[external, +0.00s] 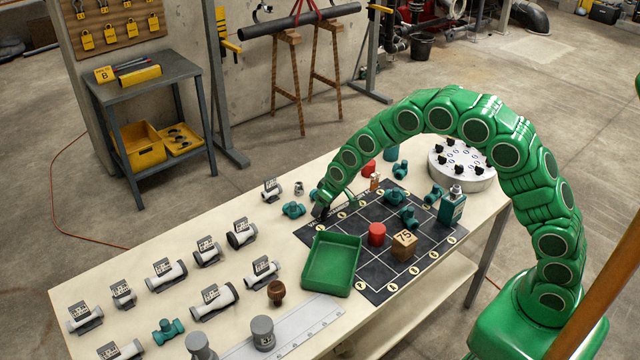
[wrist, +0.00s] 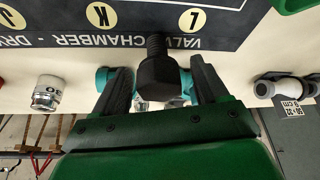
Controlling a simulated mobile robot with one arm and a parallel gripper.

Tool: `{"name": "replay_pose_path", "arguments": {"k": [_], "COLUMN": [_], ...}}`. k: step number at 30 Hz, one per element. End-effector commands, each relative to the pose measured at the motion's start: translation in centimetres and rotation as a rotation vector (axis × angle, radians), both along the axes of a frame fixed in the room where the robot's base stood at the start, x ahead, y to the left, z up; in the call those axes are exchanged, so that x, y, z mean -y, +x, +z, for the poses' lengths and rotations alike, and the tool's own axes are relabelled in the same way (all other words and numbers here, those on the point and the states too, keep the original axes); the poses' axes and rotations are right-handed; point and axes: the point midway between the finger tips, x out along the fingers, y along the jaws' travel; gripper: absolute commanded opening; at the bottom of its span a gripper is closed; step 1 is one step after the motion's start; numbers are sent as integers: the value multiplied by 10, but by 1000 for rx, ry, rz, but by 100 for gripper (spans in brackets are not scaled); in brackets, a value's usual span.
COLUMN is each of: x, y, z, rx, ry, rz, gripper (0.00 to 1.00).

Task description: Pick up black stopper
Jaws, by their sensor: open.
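The black stopper (wrist: 158,72) has a hex head and a threaded stem, and shows in the wrist view between my fingers, near their tips. My gripper (wrist: 160,84) is open, with one dark finger on each side of the stopper. I cannot tell whether either finger touches it. In the external view my gripper (external: 320,212) points down at the far left edge of the black grid mat (external: 305,236). The stopper is not clearly made out there. A teal fitting (wrist: 186,86) shows partly behind the stopper and fingers in the wrist view.
Beside my gripper stand a teal fitting (external: 293,209) and a small metal fitting (external: 299,188). A green tray (external: 331,285), a red cylinder (external: 377,233) and a wooden block (external: 403,245) are nearby. Labelled pipe pieces (external: 241,236) fill the table's left part.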

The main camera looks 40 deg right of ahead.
Motion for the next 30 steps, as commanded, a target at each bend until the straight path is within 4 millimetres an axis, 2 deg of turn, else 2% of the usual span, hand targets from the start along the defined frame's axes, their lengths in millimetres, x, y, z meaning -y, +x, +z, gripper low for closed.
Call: {"name": "replay_pose_path", "arguments": {"k": [4, 12, 22, 23, 30], "x": [-1, -1, -1, -1, -1], "y": [4, 5, 4, 5, 5], "z": [-10, -11, -11, -11, -10], "rx": [-1, 0, 0, 0, 0], "ry": [0, 0, 0, 0, 0], "rz": [0, 0, 0, 0, 0], "gripper": [73, 72, 21, 18, 18]}}
